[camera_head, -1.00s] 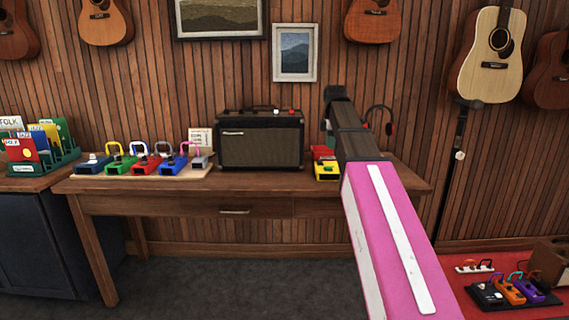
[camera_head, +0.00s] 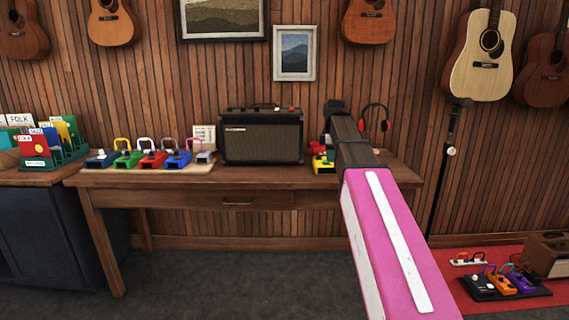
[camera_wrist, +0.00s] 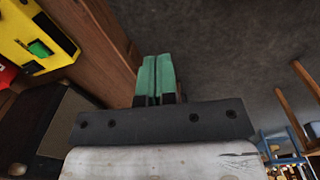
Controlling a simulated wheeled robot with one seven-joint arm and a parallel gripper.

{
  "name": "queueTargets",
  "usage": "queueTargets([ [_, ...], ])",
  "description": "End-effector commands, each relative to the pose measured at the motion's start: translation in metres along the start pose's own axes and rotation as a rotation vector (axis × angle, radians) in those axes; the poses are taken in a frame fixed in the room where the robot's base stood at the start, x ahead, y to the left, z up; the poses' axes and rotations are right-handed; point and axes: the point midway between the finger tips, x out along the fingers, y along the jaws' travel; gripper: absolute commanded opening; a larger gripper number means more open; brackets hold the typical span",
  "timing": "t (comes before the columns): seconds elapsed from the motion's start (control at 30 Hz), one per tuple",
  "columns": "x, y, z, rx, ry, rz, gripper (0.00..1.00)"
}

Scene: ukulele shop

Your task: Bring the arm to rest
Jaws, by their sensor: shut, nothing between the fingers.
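My arm reaches forward in the head view, with its pink link at the lower right and dark wrist parts ahead of it, over the right part of the wooden table (camera_head: 240,201). The fingertips are hidden there. In the wrist view my gripper (camera_wrist: 154,78) shows two green fingers pressed together with nothing between them. They are apart from every object, with dark grey floor behind them. A yellow pedal (camera_wrist: 38,38) and the table edge (camera_wrist: 112,40) show at the left of the wrist view.
A black amplifier (camera_head: 262,137) stands mid-table, left of my arm. A row of coloured pedals (camera_head: 152,159) lies further left. Red headphones (camera_head: 375,118) hang behind my wrist. A microphone stand (camera_head: 447,150) stands to the right. The floor (camera_head: 230,285) in front is clear.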

Motion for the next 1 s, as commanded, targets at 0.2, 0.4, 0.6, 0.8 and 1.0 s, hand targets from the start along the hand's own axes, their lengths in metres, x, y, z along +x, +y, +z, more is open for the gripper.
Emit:
queueTargets([
  [0.2, 0.046, -0.012, 0.003, 0.122, -0.001, -0.005, 0.00],
  [0.4, 0.112, -0.033, 0.008, 0.313, -0.003, -0.010, 0.00],
  [0.6, 0.183, -0.062, 0.015, 0.540, -0.006, -0.013, 0.00],
  [0.8, 0.247, -0.097, 0.022, 0.768, -0.009, -0.016, 0.00],
  [1.0, 0.304, -0.138, 0.030, 0.995, -0.014, -0.019, 0.00],
])
